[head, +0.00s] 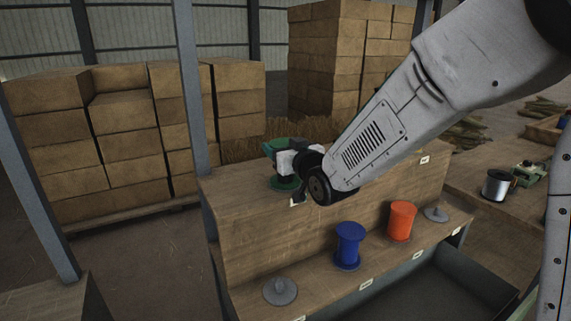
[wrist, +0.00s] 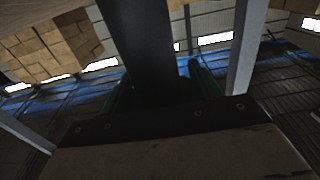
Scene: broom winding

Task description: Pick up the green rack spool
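The green spool (head: 288,144) stands upright on the upper step of the wooden rack (head: 240,205), near its left end. Its wide top and base show in the head view, with its middle covered by my gripper (head: 284,164). My gripper reaches in from the right at the height of the spool's middle. In the dark wrist view, green edges of the spool (wrist: 205,80) show on both sides of a black bar. Whether the fingers are closed on the spool or only around it cannot be told.
On the lower step stand a blue spool (head: 348,246) and an orange spool (head: 401,221). Empty grey holders (head: 280,291) (head: 436,214) are at both ends. A bench at right holds a silver spool (head: 496,186). Stacked bales (head: 130,130) stand behind.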

